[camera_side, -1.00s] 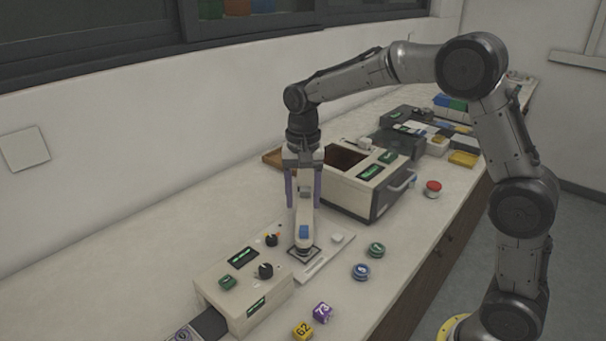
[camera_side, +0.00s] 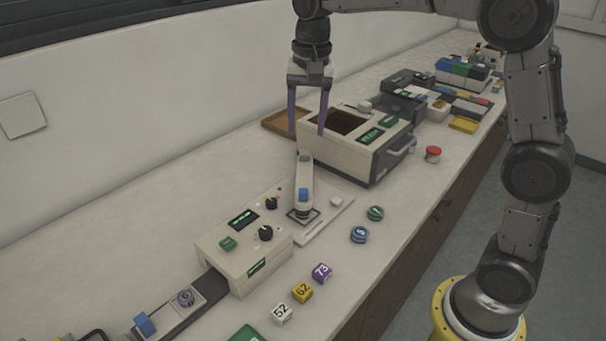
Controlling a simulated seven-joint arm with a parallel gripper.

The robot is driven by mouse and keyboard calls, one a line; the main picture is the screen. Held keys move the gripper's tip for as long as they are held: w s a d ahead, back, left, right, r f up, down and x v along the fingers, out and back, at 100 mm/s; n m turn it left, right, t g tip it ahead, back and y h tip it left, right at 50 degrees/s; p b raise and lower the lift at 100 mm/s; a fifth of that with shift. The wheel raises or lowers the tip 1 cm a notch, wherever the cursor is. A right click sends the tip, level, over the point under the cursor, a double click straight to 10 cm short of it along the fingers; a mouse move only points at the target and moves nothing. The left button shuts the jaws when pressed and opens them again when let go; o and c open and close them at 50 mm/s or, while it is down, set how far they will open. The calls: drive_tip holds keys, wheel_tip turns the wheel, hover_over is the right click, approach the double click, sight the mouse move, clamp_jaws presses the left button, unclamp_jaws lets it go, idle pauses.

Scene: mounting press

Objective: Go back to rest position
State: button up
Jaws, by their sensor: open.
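My gripper (camera_side: 307,128) is open, with its two purple fingers pointing down and nothing between them. It hangs in the air above and behind the mounting press (camera_side: 303,190), a pale upright arm with a blue patch on a flat base plate. In the picture the fingertips are above the top of the press arm and apart from it. The right finger overlaps the left edge of the box-shaped machine (camera_side: 373,158) with the dark window; I cannot tell the distance between them.
A beige control box (camera_side: 240,262) with knobs stands in front of the press. Coloured trays (camera_side: 462,70) stand at the back.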

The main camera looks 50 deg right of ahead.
drive_tip(key=s+r+n+t, duration=0.1)
drive_tip(key=s+r+t, duration=0.15)
drive_tip(key=s, duration=0.55)
drive_tip(key=s+r+n+t, duration=0.1)
drive_tip(key=s+r, duration=0.2)
drive_tip(key=s, duration=0.4)
drive_tip(key=s+f+n+t, duration=0.1)
drive_tip(key=s+f+n, duration=0.7)
drive_tip(key=s+f, duration=0.1)
drive_tip(key=shift+s, duration=0.9)
